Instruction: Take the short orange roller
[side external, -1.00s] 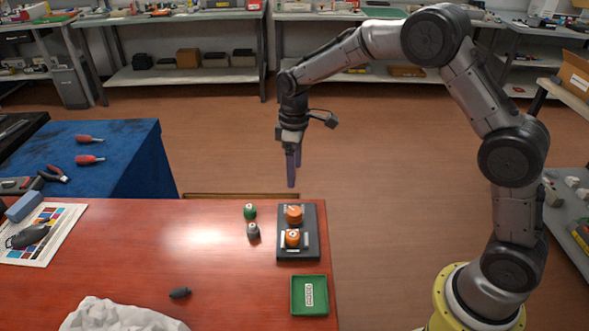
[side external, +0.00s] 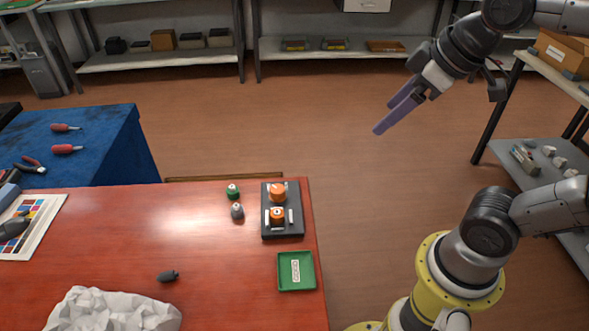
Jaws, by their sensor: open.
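Two orange rollers stand on a black tray (side external: 283,234) near the table's right edge. The back orange roller (side external: 278,191) looks wider; the front orange roller (side external: 277,214) looks smaller, with a pale top and white pieces beside it. I cannot tell for sure which is the shorter. My gripper (side external: 385,118) has two long purple fingers. It is open and empty, up and to the right of the tray, out beyond the table's edge and well apart from both rollers.
A green roller (side external: 233,192) and a grey roller (side external: 237,211) stand just left of the black tray. A green tray (side external: 296,286) with a white label lies in front. A dark small piece (side external: 168,276) and crumpled white paper (side external: 112,311) lie at front left. The table's middle is clear.

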